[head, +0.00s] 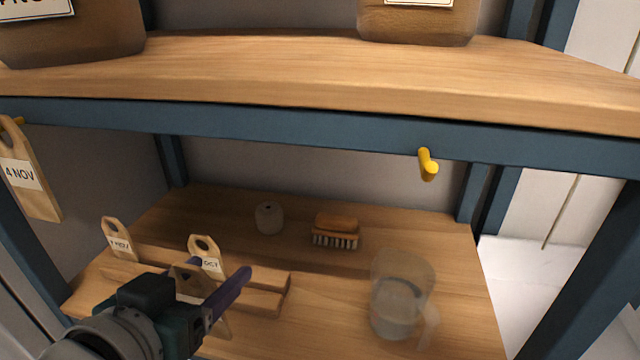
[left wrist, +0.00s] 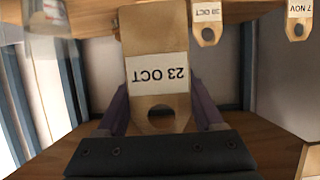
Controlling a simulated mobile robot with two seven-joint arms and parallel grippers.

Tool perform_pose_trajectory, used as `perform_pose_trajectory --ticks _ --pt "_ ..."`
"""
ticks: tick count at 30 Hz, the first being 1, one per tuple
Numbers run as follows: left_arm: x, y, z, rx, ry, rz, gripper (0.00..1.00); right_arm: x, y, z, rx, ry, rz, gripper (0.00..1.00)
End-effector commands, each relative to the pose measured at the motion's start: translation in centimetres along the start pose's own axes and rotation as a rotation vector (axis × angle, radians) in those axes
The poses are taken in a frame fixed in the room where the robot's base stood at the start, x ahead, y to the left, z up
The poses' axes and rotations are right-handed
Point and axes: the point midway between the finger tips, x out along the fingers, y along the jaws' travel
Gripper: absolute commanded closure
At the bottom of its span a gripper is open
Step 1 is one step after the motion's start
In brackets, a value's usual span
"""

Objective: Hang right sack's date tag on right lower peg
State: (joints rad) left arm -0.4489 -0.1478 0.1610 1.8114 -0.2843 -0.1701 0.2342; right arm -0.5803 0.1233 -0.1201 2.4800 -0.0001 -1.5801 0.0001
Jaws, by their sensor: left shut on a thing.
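My left gripper (head: 208,280) is low in the head view, over the wooden tag rack (head: 265,300). Its purple fingers are shut on a tan tag; the left wrist view shows this 23 OCT tag (left wrist: 158,72) between them, its hole towards the gripper. In the head view the held tag (head: 190,284) is partly hidden by the gripper. The yellow right lower peg (head: 428,165) sticks out of the blue rail, bare, up and right of the gripper. The right sack (head: 418,22) stands on the upper shelf, its label cut off. My right gripper is not in view.
Two other tags, 7 NOV (head: 119,240) and one ending in OCT (head: 207,256), stand at the rack. A 4 NOV tag (head: 32,175) hangs from the left peg. A clear jug (head: 398,300), a brush (head: 335,232) and a twine ball (head: 268,218) stand on the lower shelf.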

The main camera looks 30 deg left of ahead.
Motion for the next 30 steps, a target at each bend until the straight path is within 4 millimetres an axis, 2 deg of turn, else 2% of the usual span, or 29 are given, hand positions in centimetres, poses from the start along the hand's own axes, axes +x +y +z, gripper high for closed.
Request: perform_pose_trajectory --ticks 30 --pt "-8.4 0.1 3.6 -0.004 -0.006 0.000 0.71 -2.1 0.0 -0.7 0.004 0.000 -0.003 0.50"
